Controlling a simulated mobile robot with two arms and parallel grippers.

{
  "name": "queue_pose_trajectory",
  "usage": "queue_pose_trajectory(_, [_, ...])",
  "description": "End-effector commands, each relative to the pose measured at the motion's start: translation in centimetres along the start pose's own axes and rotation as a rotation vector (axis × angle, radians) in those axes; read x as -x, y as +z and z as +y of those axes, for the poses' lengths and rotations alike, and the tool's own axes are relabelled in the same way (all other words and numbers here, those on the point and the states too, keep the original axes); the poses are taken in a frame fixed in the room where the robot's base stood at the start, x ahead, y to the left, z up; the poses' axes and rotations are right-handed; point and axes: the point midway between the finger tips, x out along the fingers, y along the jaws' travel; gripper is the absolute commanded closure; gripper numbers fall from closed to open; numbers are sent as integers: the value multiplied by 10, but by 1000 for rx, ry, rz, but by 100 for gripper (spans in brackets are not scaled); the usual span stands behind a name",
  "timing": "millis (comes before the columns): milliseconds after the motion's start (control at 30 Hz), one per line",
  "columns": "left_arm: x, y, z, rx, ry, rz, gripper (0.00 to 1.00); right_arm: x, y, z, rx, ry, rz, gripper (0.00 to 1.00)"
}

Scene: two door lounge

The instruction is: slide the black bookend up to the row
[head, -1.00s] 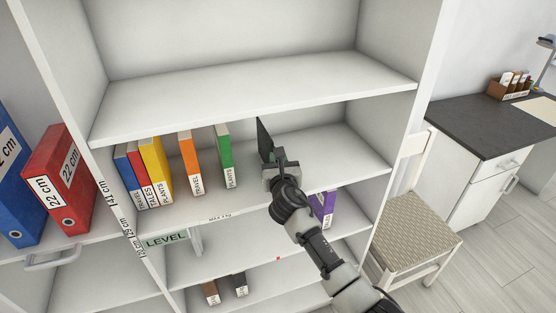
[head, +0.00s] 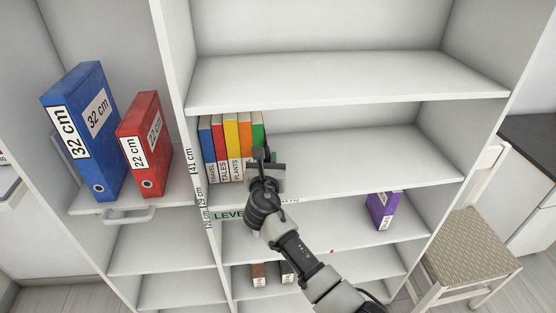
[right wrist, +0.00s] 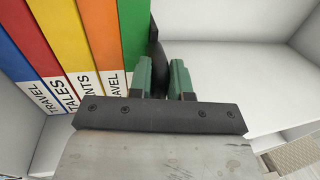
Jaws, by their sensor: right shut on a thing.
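The row of books (head: 229,150) stands upright at the left end of the middle shelf: blue, red, yellow, orange and green spines packed side by side. It also shows in the right wrist view (right wrist: 80,45). The black bookend (right wrist: 155,50) stands right beside the green book (right wrist: 134,30), touching or nearly so. My right gripper (right wrist: 161,80) is shut on the bookend, with its green fingers on either side. In the head view the right gripper (head: 262,166) hides most of the bookend and part of the green book. My left gripper is not in view.
The middle shelf (head: 350,160) is bare to the right of my right gripper. A purple book (head: 383,208) stands on the shelf below. Blue (head: 82,130) and red (head: 146,145) binders stand in the left bay. A chair (head: 465,250) is at the right.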

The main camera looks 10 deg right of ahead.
Motion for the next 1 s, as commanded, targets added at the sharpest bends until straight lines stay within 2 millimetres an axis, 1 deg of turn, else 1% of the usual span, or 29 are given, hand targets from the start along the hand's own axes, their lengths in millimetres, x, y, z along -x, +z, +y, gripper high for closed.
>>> queue_pose_trajectory(67, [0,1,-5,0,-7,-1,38,1,-1,3,1,5,2,100])
queue_pose_trajectory(167, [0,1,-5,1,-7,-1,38,1,-1,3,1,4,2,100])
queue_pose_trajectory(367, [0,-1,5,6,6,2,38,1,-1,3,0,4,2,100])
queue_pose_trajectory(400, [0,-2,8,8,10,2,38,1,-1,2,0,3,2,77])
queue_pose_trajectory(533, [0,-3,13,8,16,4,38,1,-1,2,0,2,2,57])
queue_pose_trajectory(833, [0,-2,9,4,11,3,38,2,0,1,0,1,0,57])
queue_pose_trajectory(933, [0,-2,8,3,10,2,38,9,-1,1,-1,1,1,57])
queue_pose_trajectory(1000, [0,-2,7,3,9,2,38,20,-1,1,0,1,1,57])
